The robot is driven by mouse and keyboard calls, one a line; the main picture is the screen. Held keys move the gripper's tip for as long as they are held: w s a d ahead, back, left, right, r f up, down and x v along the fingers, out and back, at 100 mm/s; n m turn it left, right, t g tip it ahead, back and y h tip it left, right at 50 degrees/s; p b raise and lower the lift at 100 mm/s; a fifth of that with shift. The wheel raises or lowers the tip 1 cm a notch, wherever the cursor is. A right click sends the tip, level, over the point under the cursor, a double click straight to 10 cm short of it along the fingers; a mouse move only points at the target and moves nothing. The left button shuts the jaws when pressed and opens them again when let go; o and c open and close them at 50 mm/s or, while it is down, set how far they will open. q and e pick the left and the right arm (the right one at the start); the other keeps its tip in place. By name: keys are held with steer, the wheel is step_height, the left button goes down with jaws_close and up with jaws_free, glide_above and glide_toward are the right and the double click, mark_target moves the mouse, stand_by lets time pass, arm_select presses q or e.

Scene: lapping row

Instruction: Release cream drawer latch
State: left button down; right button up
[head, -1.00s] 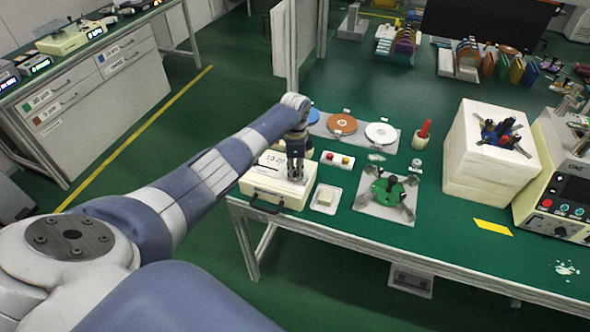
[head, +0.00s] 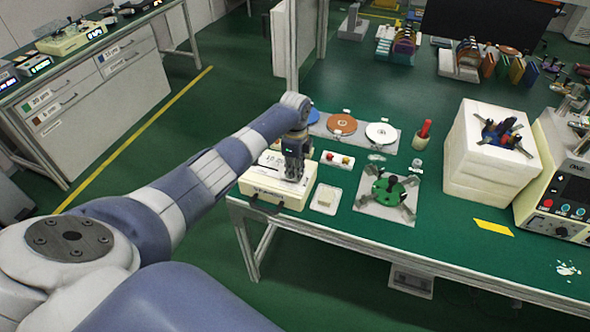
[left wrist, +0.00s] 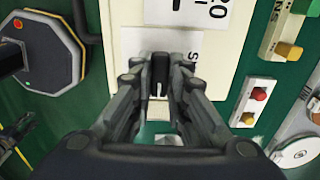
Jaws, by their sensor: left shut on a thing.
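The cream drawer unit (head: 262,187) stands at the near left corner of the green table, with a dark handle (head: 264,206) on its front. In the left wrist view its cream face (left wrist: 217,60) carries white printed labels. My left gripper (head: 294,179) is down at the right part of the unit's top. In the left wrist view the left gripper (left wrist: 160,82) is shut on a small dark upright latch (left wrist: 160,66). The fingers cover the latch's sides and part of its base.
Right of the unit are a small white tray (head: 325,199), a box with red and yellow buttons (head: 338,160) and a green disc fixture (head: 388,188). A white foam stack (head: 487,160) stands farther right. An upright grey panel (head: 289,45) rises behind.

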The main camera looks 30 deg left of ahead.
arm_select(q)
steer(key=shift+r, duration=0.1)
steer(key=c, duration=1.6)
jaws_free()
steer(key=shift+o, duration=0.2)
step_height(320, 180, up, 12)
